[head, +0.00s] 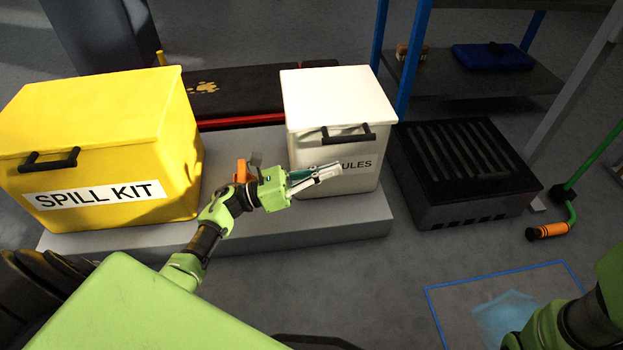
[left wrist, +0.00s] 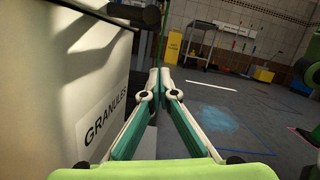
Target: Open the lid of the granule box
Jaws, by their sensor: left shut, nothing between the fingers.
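The granule box (head: 335,120) is white with a closed lid (head: 335,90) and a black handle (head: 347,134) on its front. Its label is partly covered by my left gripper in the head view. My left gripper (head: 336,169) is shut and empty, in front of the box and below the handle. In the left wrist view the box (left wrist: 60,70) fills the left side, with the "GRANULES" label (left wrist: 105,118) beside the shut fingers (left wrist: 158,75). The dark handle (left wrist: 122,14) shows above them. I cannot tell whether the fingers touch the box. My right gripper is out of view.
A yellow spill kit box (head: 110,140) stands left on the same grey platform (head: 130,238). A green pole with an orange grip (head: 547,231) is at far right. Open floor lies in front.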

